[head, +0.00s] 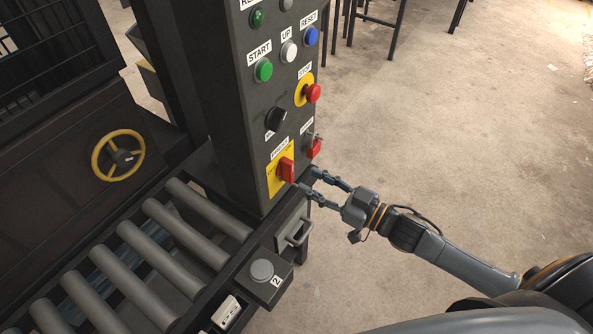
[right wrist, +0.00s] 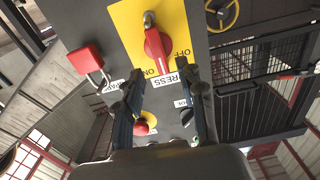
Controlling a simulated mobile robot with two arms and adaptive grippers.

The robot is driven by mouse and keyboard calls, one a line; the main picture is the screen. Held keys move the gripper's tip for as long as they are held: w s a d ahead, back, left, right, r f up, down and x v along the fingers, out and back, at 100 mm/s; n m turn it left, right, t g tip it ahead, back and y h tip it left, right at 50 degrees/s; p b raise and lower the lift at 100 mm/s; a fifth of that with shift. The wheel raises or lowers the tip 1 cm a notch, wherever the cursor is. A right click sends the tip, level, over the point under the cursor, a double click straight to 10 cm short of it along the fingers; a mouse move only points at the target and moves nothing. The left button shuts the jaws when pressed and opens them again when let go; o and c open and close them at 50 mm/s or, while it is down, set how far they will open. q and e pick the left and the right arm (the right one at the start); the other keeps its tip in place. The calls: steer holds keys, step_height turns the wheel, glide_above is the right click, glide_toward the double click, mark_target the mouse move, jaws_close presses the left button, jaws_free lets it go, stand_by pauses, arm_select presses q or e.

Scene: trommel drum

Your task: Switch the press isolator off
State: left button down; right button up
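The press isolator (head: 286,168) is a red rotary handle on a yellow plate, low on the dark control panel. In the right wrist view its red handle (right wrist: 155,48) stands on the yellow plate (right wrist: 122,22) with ON and OFF lettering. Its lower end lies close to the ON lettering. My right gripper (head: 309,180) is open, its fingertips just in front of and to the right of the isolator. In the right wrist view the open fingers lie below and to either side of the handle; contact cannot be told. My left gripper is not in view.
A red padlock (head: 314,148) hangs beside the isolator. Above are a black knob (head: 275,119), a red stop button (head: 312,93) and a green start button (head: 263,70). A roller conveyor (head: 150,250) runs lower left. The floor to the right is open.

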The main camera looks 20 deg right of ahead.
mark_target(293, 171)
steer(key=shift+x, duration=2.65)
steer(key=shift+c, duration=0.4)
jaws_close()
